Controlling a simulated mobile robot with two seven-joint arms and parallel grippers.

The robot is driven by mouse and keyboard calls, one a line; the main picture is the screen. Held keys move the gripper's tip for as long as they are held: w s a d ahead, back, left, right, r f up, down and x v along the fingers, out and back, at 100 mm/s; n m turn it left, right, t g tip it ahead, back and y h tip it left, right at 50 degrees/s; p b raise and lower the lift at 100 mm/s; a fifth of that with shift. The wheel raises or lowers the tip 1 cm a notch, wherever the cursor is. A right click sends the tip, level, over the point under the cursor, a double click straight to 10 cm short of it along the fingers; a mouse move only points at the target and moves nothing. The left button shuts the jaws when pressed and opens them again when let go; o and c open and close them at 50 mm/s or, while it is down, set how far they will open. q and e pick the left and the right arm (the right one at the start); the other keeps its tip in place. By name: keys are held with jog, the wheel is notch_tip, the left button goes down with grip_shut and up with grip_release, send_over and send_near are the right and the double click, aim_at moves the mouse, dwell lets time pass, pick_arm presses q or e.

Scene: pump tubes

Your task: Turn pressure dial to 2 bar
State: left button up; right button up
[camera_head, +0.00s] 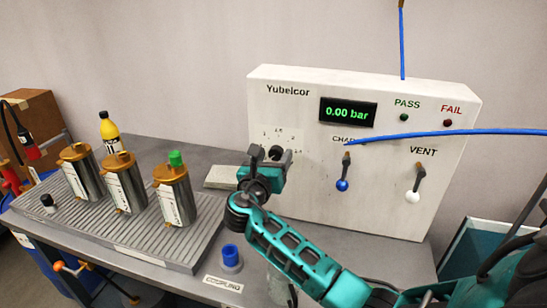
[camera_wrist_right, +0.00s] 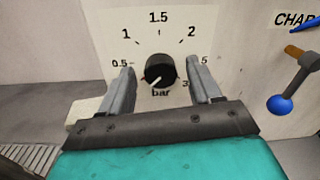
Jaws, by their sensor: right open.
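The pressure dial (camera_wrist_right: 160,70) is a round black knob on the white panel in the right wrist view, with a scale marked 0.5, 1, 1.5, 2 and more in bar. Its white pointer line slants to the lower left, below the 0.5 mark. My right gripper (camera_wrist_right: 160,66) is open, with one finger on each side of the knob; I cannot tell whether they touch it. In the head view my right gripper (camera_head: 266,155) covers much of the dial and scale. The panel's display (camera_head: 348,112) reads 0.00 bar. My left gripper is not in view.
A blue-knobbed lever (camera_head: 342,185) and a white-knobbed VENT lever (camera_head: 413,195) are right of the dial. A blue tube (camera_head: 450,133) crosses before the panel. Metal cylinders (camera_head: 125,185) stand on a ribbed tray (camera_head: 150,240) at left. A blue-topped coupling (camera_head: 230,256) sits in front.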

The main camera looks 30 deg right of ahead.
jog(key=shift+w+d, duration=0.1)
jog(key=shift+d, duration=0.05)
jog(key=c, duration=1)
